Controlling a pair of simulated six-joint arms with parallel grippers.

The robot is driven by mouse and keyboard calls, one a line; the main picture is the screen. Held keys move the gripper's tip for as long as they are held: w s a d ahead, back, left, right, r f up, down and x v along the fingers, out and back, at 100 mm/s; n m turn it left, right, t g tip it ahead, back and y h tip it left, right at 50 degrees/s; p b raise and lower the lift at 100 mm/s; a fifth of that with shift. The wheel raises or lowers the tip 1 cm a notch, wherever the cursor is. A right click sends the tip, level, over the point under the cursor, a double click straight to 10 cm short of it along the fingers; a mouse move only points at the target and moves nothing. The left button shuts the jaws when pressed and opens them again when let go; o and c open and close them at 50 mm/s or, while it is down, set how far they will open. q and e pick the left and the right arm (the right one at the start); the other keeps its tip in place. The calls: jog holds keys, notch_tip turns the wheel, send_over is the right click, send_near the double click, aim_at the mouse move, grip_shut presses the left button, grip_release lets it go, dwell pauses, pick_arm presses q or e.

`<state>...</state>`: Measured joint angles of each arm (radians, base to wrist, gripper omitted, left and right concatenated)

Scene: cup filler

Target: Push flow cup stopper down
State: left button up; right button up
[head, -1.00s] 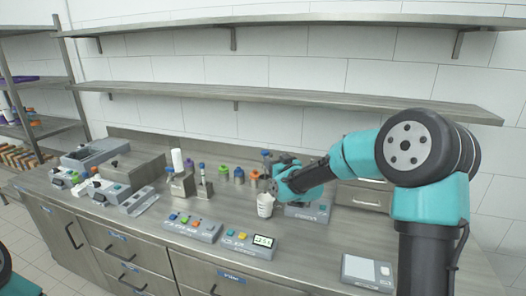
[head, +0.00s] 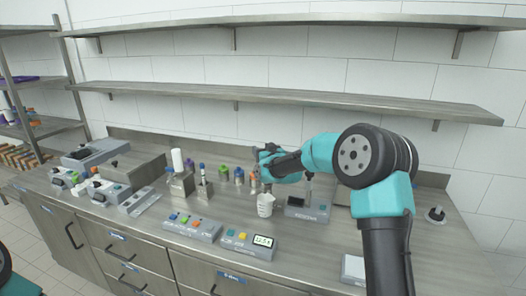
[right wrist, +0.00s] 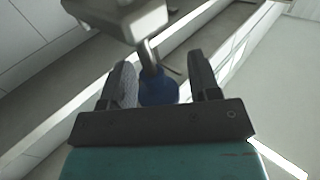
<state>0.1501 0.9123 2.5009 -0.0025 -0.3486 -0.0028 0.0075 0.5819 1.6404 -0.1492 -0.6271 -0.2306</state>
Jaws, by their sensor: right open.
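A blue round knob (right wrist: 158,90) on a thin metal rod, which looks like the flow cup stopper, shows in the right wrist view. The rod runs to a pale grey block (right wrist: 120,15) at the top of that view. My right gripper (right wrist: 162,80) is open, with one finger on each side of the knob; I cannot tell whether they touch it. In the head view my right gripper (head: 262,165) is over the back of the counter and hides the knob. A white cup (head: 265,205) stands on the counter below it. My left gripper is not in view.
A grey device (head: 308,208) stands right of the cup. Button panels (head: 193,227) and a display box (head: 262,241) are in front. Several colour-capped bottles (head: 224,173) stand left of the gripper. A shelf (head: 290,96) runs above the counter.

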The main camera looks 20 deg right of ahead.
jog(key=shift+c, duration=0.4)
grip_shut()
jog(key=shift+f, duration=1.6)
jog(key=shift+c, duration=1)
grip_release()
jog(key=shift+o, duration=1.4)
jog(key=s+d, duration=0.1)
jog(key=s, duration=1.6)
jog(key=shift+s+d, duration=0.2)
jog(key=shift+d, duration=0.05)
